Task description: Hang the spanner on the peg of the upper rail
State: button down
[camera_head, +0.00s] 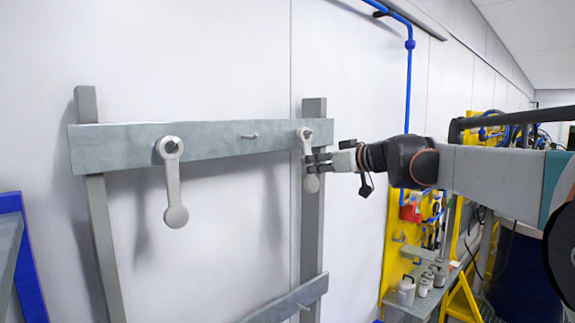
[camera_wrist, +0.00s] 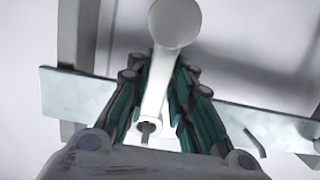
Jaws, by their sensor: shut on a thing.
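The upper rail (camera_head: 215,140) is a grey metal bar across two posts. A pale grey spanner (camera_head: 307,147) hangs down at the rail's right end, its ring at the right peg (camera_head: 303,131). My gripper (camera_head: 312,164) reaches in from the right and is shut on this spanner's shank. In the wrist view, the green-padded fingers of my gripper (camera_wrist: 160,78) flank the spanner (camera_wrist: 158,70); the peg (camera_wrist: 146,130) shows within its ring, so the ring appears to be around it. A second spanner (camera_head: 173,190) hangs from the left peg (camera_head: 170,146).
The middle peg (camera_head: 249,136) is bare; it also shows in the wrist view (camera_wrist: 255,143). A lower rail (camera_head: 285,301) crosses below. A yellow panel (camera_head: 399,245) and a shelf with small containers (camera_head: 406,291) stand at the right. The wall between the posts is clear.

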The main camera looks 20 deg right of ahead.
jog(key=c, duration=1.3)
grip_release()
